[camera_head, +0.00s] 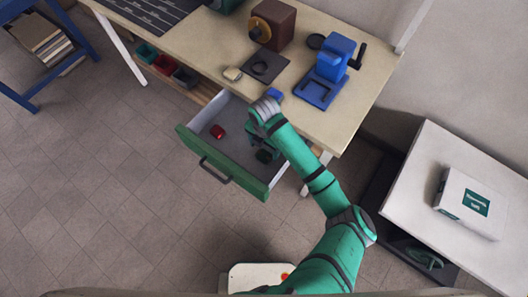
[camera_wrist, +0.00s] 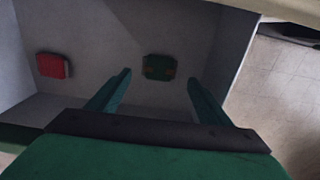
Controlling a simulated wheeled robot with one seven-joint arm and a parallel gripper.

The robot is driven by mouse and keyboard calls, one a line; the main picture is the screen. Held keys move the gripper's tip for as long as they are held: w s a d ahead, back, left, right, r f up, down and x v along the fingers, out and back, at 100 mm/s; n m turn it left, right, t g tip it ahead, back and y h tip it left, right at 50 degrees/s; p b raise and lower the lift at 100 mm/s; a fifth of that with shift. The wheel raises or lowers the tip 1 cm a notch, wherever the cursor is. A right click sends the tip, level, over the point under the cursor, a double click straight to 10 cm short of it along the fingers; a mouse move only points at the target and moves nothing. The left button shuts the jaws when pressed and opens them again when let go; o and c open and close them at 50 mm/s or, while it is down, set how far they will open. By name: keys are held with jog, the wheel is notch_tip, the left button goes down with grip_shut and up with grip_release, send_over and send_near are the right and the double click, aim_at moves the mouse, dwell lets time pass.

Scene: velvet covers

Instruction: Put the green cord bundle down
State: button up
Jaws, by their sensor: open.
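A small dark green bundle (camera_wrist: 160,67) with two brownish marks lies on the drawer floor in the wrist view. It looks like the green cord bundle, though single cords cannot be made out. My gripper (camera_wrist: 159,78) is open above the drawer, its two fingers apart, with the bundle showing beyond and between the fingertips. The fingers do not appear to touch it. In the head view my arm reaches over the pulled-out drawer (camera_head: 222,176), which has a green front, and my wrist partly hides its right side.
A red block (camera_head: 217,131) lies in the drawer, left of the bundle in the wrist view (camera_wrist: 52,66). The table (camera_head: 215,40) above holds a blue device (camera_head: 333,70) and a brown box (camera_head: 272,24). A white side table (camera_head: 475,190) stands right, with a green coiled thing (camera_head: 425,257) below.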

aim_at(264, 156)
notch_tip(264, 156, up, 6)
jog(key=w+a+r+m+t+y, duration=0.1)
jog(key=a+r+m+t+y, duration=0.25)
jog(key=a, duration=0.55)
jog(key=w+a+r+m+t+y, duration=0.1)
jog(key=a+r+m+t+y, duration=0.3)
jog(key=a, duration=0.5)
jog(key=w+a+r+m+t+y, duration=0.1)
jog(key=a+r+m+t+y, duration=0.15)
jog(key=a+m, duration=0.5)
jog(key=s+d+f+m+t+h, duration=0.2)
jog(key=s+d+f+m+h, duration=0.15)
jog(key=s+d+m, duration=0.35)
jog(key=s+d+f+m+t+h, duration=0.2)
jog(key=s+d+m+h, duration=0.25)
jog(key=s, duration=0.45)
jog(key=s+d+r+m+h, duration=0.1)
jog(key=s+d+r, duration=0.1)
jog(key=s+d, duration=0.5)
jog(key=s+d+r+m+t+h, duration=0.1)
jog(key=s+d+r, duration=0.2)
jog(key=s+d, duration=0.4)
jog(key=s, duration=0.3)
jog(key=shift+s, duration=0.15)
jog(key=shift+r, duration=0.1)
